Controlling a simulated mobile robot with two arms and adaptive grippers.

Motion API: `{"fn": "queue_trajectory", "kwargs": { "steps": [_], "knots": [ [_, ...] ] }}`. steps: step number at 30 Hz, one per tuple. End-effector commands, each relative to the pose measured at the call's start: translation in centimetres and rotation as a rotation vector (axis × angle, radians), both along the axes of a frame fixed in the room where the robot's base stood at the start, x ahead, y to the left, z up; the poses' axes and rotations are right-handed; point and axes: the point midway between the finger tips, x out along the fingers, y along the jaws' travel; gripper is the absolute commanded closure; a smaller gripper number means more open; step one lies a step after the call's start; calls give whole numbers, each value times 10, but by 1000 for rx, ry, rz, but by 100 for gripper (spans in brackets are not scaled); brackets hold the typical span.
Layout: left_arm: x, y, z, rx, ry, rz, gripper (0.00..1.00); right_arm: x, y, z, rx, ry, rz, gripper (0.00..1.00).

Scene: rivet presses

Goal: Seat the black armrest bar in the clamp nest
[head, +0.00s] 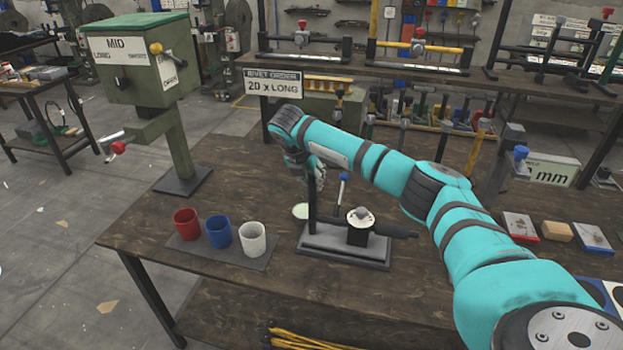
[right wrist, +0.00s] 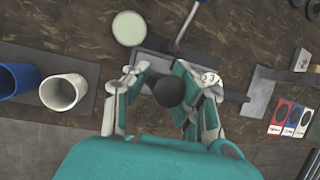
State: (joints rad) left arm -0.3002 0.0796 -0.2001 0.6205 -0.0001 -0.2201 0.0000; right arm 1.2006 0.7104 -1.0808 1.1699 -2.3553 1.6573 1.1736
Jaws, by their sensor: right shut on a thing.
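The black armrest bar (head: 312,207) stands upright in my right gripper (head: 312,178). In the right wrist view I look down on its dark round end (right wrist: 168,90), between the fingers of that gripper (right wrist: 166,84). The gripper is shut on the bar. The clamp nest (head: 345,248) is a grey base with a black block, a pale round top and a blue-tipped lever (head: 342,180). The bar's lower end is at the left part of the base; I cannot tell whether it is seated or just above. My left gripper is not in view.
Red (head: 186,224), blue (head: 219,231) and white (head: 252,238) cups stand on a dark mat left of the nest. A pale green disc (head: 301,210) lies behind the base. A green rivet press (head: 140,65) stands at the back left. A black handle (head: 394,230) sticks out right.

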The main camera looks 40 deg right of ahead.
Motion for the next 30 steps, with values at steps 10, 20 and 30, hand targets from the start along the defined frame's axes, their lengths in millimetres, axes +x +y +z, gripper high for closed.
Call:
{"fn": "queue_trajectory", "kwargs": {
  "steps": [10,20,30],
  "knots": [
    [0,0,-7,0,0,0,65,0,0,-9,-1,0,0,100],
    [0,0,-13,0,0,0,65,0,0,-17,-1,0,0,100],
    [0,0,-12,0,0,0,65,0,0,-16,0,0,0,49]
  ]
}}
